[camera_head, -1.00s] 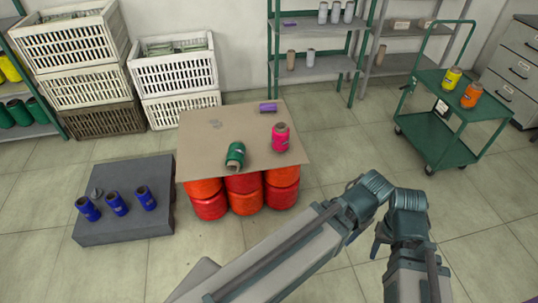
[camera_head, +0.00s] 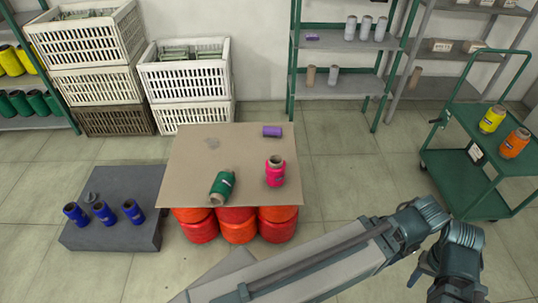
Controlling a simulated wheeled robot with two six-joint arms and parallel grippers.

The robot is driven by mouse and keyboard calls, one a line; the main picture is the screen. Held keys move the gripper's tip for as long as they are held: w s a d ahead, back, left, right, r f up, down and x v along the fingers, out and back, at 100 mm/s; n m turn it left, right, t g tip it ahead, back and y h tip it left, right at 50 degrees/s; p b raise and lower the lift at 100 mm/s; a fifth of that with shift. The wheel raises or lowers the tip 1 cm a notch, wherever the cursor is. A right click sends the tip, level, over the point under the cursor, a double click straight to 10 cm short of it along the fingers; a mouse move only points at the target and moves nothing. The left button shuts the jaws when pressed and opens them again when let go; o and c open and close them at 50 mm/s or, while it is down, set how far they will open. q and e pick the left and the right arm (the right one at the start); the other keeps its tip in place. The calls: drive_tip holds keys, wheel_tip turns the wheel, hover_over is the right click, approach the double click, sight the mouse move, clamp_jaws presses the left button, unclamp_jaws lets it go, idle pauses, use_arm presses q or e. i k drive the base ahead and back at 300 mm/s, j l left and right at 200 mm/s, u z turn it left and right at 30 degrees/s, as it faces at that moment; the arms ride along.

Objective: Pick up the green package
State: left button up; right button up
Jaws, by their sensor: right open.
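The green package (camera_head: 222,186) is a green spool lying on its side near the front edge of a tan board (camera_head: 200,160). Its tan core end faces the front left. My right gripper (camera_head: 416,275) is at the lower right, only partly visible behind the bent wrist of my arm. It is open and well apart from the green package, to its right and nearer to me. A pink spool (camera_head: 275,172) stands upright to the right of the green package. My left gripper is not in view.
The board rests on several orange-red spools (camera_head: 238,226). A purple spool (camera_head: 272,132) lies at its back right. A grey platform (camera_head: 112,234) with blue spools stands left. White crates (camera_head: 187,83) and a shelf are behind. A green cart (camera_head: 478,168) stands right.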

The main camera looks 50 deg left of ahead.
sight(221, 190)
drive_tip(key=i+z, duration=0.25)
drive_tip(key=i, duration=0.4)
drive_tip(key=i+j+z, duration=0.1)
drive_tip(key=i+z, duration=0.15)
drive_tip(key=i, duration=0.45)
drive_tip(key=i+l+u, duration=0.15)
drive_tip(key=i+u, duration=0.35)
drive_tip(key=i, duration=0.35)
drive_tip(key=i+j+u, duration=0.1)
drive_tip(key=i+u, duration=0.25)
drive_tip(key=i, duration=0.15)
drive_tip(key=i+u, duration=0.5)
drive_tip(key=u, duration=0.3)
drive_tip(key=i+l+u, duration=0.1)
drive_tip(key=u, duration=3.35)
